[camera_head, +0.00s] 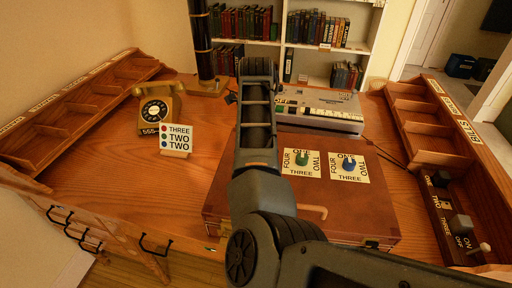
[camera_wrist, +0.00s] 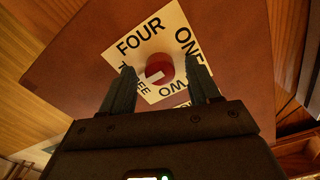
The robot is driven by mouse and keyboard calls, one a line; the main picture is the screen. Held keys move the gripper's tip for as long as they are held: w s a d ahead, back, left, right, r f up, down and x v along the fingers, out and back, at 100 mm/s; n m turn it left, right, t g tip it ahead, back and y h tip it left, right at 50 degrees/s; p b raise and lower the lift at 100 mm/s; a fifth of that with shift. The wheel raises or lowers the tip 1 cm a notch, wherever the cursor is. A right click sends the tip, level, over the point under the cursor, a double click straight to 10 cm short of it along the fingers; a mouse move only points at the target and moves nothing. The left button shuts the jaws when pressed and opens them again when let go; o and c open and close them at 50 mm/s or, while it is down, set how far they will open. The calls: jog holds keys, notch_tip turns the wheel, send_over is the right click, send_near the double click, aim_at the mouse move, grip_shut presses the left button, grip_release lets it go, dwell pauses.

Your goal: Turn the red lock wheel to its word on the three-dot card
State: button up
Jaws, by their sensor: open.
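The three-dot card (camera_head: 176,140) stands on the desk at left in the head view. Its red dot is beside THREE, its green and blue dots beside TWO. The red lock wheel (camera_wrist: 158,66) sits on a square word plate (camera_wrist: 145,35) in the wrist view. FOUR and ONE read clearly; TWO and THREE are partly covered by my fingers. A white mark on the wheel lies on its lower-left side, roughly toward THREE. My gripper (camera_wrist: 161,74) is open, its fingers on either side of the wheel; contact cannot be told. My arm hides this wheel in the head view.
The wooden lock box (camera_head: 385,215) also bears a green wheel (camera_head: 302,158) and a blue wheel (camera_head: 348,164). A telephone (camera_head: 158,106) stands behind the card. A grey machine (camera_head: 325,107) is behind the box. Wooden racks flank the desk. Desk surface is free left of the box.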

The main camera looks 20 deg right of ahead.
notch_tip(320, 180, up, 8)
jog(key=shift+f+b, duration=0.2)
jog(key=shift+b, duration=0.25)
dwell(0.3)
